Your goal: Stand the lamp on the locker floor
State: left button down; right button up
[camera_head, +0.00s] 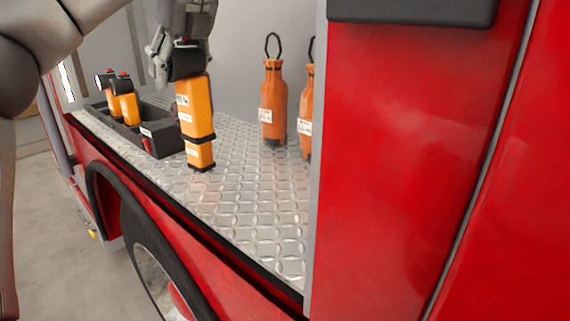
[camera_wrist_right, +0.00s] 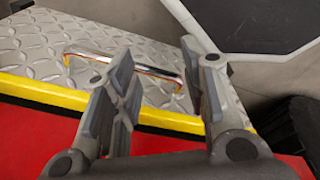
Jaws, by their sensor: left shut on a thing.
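The lamp (camera_head: 197,112), yellow-orange with a black head and a black band, is upright over the diamond-plate locker floor (camera_head: 248,205) in the head view. My left gripper (camera_head: 175,58) is shut on its black head from above. The lamp's foot is at or just above the plate; I cannot tell whether it touches. My right gripper (camera_wrist_right: 155,92) shows in the right wrist view, open with nothing between its fingers. The left gripper's fingers partly hide the lamp's head.
A black divided bin (camera_head: 160,139) with two similar lamps (camera_head: 130,108) stands left of the held lamp. Two orange bottle-shaped things (camera_head: 273,100) stand to the right. The front floor is clear. A chrome handle (camera_wrist_right: 135,68) lies beyond my right gripper.

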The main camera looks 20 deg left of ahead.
aim_at(193, 77)
pick_arm(q)
jog(key=shift+s+d+r, duration=0.15)
jog(key=shift+d, duration=0.2)
jog(key=d, duration=0.1)
jog(key=d+f+p, duration=0.1)
jog(key=d, duration=0.1)
jog(key=shift+s+d, duration=0.15)
jog(key=w+d+f+p, duration=0.3)
jog(key=d+f+p, duration=0.2)
jog(key=d+f, duration=0.4)
notch_tip(193, 77, down, 3)
jog(key=shift+d+r, duration=0.2)
jog(key=shift+d, duration=0.2)
jog(key=c, duration=0.9)
grip_release()
jog(key=shift+s, duration=0.15)
jog(key=o, duration=0.5)
jog(key=shift+c, duration=0.2)
pick_arm(e)
jog(key=s+r, duration=0.3)
jog(key=r, duration=0.3)
